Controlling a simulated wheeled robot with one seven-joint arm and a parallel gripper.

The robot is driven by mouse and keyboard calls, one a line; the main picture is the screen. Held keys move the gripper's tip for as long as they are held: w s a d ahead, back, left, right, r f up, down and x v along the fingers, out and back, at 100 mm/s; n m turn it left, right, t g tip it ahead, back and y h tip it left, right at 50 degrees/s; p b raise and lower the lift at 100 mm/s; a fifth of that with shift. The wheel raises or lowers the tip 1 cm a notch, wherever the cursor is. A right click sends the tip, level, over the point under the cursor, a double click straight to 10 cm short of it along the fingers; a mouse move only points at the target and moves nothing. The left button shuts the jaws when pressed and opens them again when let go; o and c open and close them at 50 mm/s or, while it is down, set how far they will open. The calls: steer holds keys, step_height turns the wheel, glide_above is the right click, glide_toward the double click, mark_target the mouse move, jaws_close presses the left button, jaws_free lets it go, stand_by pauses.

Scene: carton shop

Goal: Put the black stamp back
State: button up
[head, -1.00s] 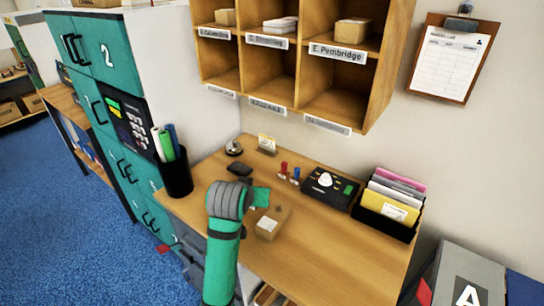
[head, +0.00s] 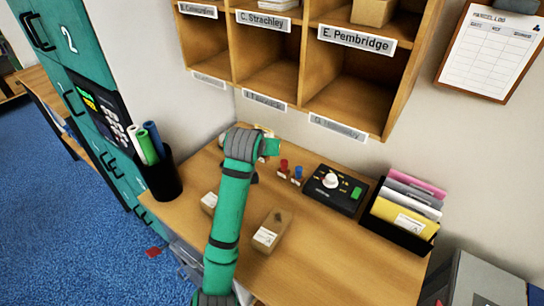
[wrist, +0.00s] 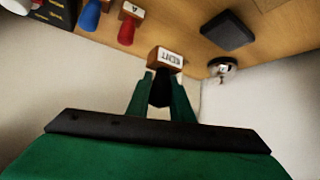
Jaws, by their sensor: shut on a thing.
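In the wrist view the black stamp (wrist: 167,60), a wooden block with a lettered face and a dark handle, is held by its handle between the green fingers of my gripper (wrist: 161,84). In the head view my gripper (head: 271,147) is over the back of the desk, and the held stamp is hidden behind it.
A black device with a white knob (head: 331,181) and a file tray (head: 402,232) stand right of the stamps. Two cartons lie in front (head: 268,238) (head: 209,202). A pen cup (head: 165,177) stands left. The wrist view shows a black pad (wrist: 228,30) and bell (wrist: 222,67). Pigeonholes (head: 362,110) hang above.

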mark_target(265, 157)
steer(key=x, duration=0.2)
steer(key=d+x, duration=0.1)
steer(key=x, duration=0.2)
steer(key=s+x, duration=0.1)
steer(key=x, duration=0.2)
steer(key=shift+d+f, duration=0.15)
steer(key=shift+f, duration=0.25)
steer(key=shift+w+f, duration=0.1)
steer(key=shift+f, duration=0.75)
steer(key=shift+w+f, duration=0.15)
steer(key=shift+f, duration=0.7)
steer(key=shift+d, duration=0.1)
steer(key=o, duration=0.5)
steer(key=shift+f, duration=0.1)
steer(key=shift+o, duration=0.3)
steer(key=v, duration=1.2)
